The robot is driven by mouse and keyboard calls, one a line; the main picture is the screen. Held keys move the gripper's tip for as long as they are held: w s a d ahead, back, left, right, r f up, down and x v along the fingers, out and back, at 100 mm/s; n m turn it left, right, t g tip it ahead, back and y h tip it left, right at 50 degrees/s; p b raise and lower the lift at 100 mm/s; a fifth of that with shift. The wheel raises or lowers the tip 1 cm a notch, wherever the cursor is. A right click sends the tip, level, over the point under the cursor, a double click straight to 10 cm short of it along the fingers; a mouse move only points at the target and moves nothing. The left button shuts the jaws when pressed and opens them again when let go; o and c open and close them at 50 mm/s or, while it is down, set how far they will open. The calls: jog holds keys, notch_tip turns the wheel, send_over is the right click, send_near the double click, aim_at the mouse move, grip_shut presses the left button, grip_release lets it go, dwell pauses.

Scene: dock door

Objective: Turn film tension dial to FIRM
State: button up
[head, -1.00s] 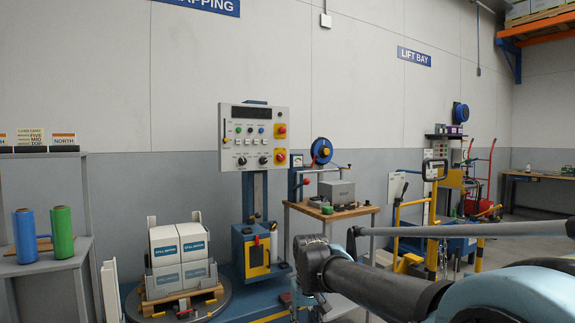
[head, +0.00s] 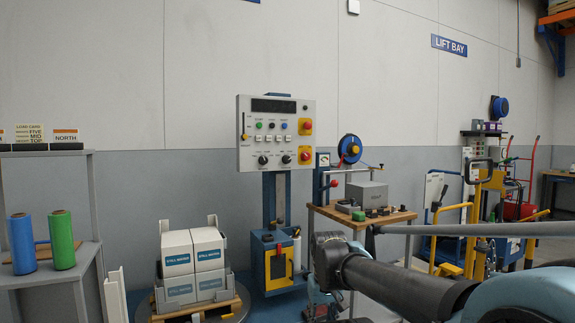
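The grey control panel (head: 276,134) stands on a blue post left of my arm. Two black dials sit low on its face, a left dial (head: 262,160) and a right dial (head: 286,159). Their labels and pointer positions are too small to read, so I cannot tell which one is the film tension dial or how it is set. My arm reaches in from the lower right, below and to the right of the panel, and nothing of it touches the panel. I cannot make out my gripper.
Boxes on a pallet (head: 192,263) stand left of the post. A grey shelf with a blue roll (head: 22,244) and a green roll (head: 62,239) is at the far left. A wooden-topped bench (head: 385,217) stands right of the panel. Wall space before the panel looks clear.

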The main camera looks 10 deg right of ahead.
jog(key=o, duration=0.4)
jog(key=shift+s+r, duration=0.2)
jog(key=w+a+r+m+t+y, duration=0.3)
jog(key=w+a+r+m+y, duration=0.1)
jog(key=w+r, duration=0.95)
jog(key=w+a+r+m+t+y, duration=0.35)
jog(key=w+r, duration=0.65)
jog(key=w, duration=0.6)
jog(key=w+d+r+m+t, duration=0.25)
jog(key=w+r, duration=0.25)
jog(key=w, duration=0.3)
jog(key=w+d+r+m+t, duration=0.2)
jog(key=w+r+m, duration=0.25)
jog(key=w, duration=0.25)
jog(key=m+t+h, duration=0.2)
jog(key=m+t, duration=0.2)
jog(key=m, duration=0.2)
send_near(288, 160)
jog(key=x, duration=0.9)
jog(key=shift+w+f, duration=0.1)
jog(key=shift+w, duration=0.1)
jog(key=c, duration=1.1)
